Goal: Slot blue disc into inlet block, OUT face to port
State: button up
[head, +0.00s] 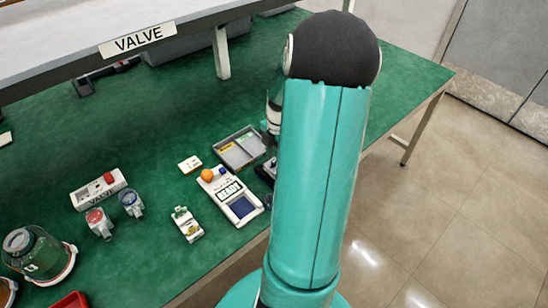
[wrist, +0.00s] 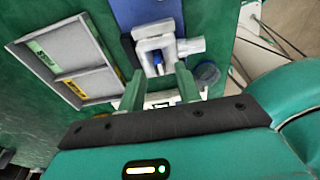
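In the wrist view a pale grey block (wrist: 153,32) with a side port (wrist: 190,46) stands on a blue pad, and I take it for the inlet block. A small blue piece (wrist: 158,61) shows in its opening; I cannot tell whether it is the disc or which way it faces. A dark blue round piece (wrist: 207,73) lies right of the block. My gripper (wrist: 160,80) points at the block, its two green fingers apart, with no clear object gripped between them. In the head view my arm hides the gripper and most of this area.
A grey two-part tray (head: 240,147) with coloured labels lies left of the block; it also shows in the wrist view (wrist: 66,60). A white READY device (head: 230,195), a VALVE box (head: 98,189), two small valves and a glass jar (head: 35,255) stand on the green table. A shelf overhangs the back.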

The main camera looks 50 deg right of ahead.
notch_tip(320, 180, up, 12)
jog(key=d, duration=0.1)
jog(key=shift+s+d+r, duration=0.15)
jog(key=shift+d, duration=0.05)
dwell(0.5)
jog(key=w+a+r+m+h, duration=0.1)
jog(key=w+a+r+m, duration=0.15)
jog(key=a, duration=0.35)
jog(key=w+a+r+m+t+h, duration=0.1)
jog(key=a+r+m, duration=0.15)
jog(key=a, duration=0.35)
jog(key=w+a+r+m, duration=0.1)
jog(key=a+r, duration=0.2)
jog(key=a, duration=0.3)
jog(key=s+a+r+m+t, duration=0.1)
jog(key=s+a+m+t, duration=0.1)
jog(key=a, duration=0.7)
jog(key=s+a+r+m+t, duration=0.1)
jog(key=s+a+m, duration=0.4)
jog(key=a, duration=0.5)
jog(key=shift+r+m+t+y, duration=0.25)
jog(key=shift+m+t, duration=0.45)
jog(key=shift+m, duration=0.5)
jog(key=shift+s+d, duration=0.1)
